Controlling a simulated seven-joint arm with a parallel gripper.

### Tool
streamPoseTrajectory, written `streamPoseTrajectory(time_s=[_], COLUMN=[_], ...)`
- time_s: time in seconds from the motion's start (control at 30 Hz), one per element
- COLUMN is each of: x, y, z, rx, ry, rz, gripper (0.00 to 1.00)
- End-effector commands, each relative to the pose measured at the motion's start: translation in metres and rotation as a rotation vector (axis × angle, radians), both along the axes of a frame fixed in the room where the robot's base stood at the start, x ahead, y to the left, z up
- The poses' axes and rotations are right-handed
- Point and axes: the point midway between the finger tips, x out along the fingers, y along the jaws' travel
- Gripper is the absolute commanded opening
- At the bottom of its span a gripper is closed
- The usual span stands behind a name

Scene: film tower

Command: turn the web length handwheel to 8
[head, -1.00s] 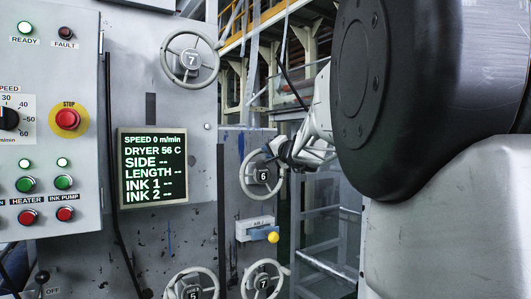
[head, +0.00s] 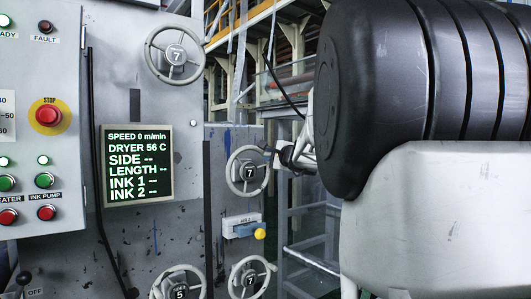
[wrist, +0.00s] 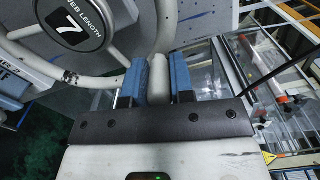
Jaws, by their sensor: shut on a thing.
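In the head view my gripper (head: 272,154) is at the wheel's upper right rim, small and partly hidden by my arm. The display (head: 138,165) shows dashes after LENGTH.
Another handwheel (head: 175,53) reading 7 is above. Two more handwheels, reading 5 (head: 180,292) and 7 (head: 249,278), are below. A yellow knob (head: 260,234) sticks out just under the web length wheel. The button panel (head: 62,110) is at left. A metal stair frame stands behind at right.

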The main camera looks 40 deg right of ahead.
Motion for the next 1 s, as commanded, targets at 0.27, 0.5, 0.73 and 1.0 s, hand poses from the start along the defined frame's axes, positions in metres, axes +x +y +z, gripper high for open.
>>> streamPoseTrajectory(time_s=[0.27,0.5,0.73,1.0], x=[0.000,0.000,0.000,0.000], y=[-0.014,-0.022,-0.025,-0.023], z=[-0.019,-0.037,-0.055,-0.077], rx=[0.262,0.490,0.709,0.964], ry=[0.001,0.001,0.000,0.001], rz=[-0.001,-0.001,-0.002,-0.001], gripper=[0.00,0.00,0.00,0.00])
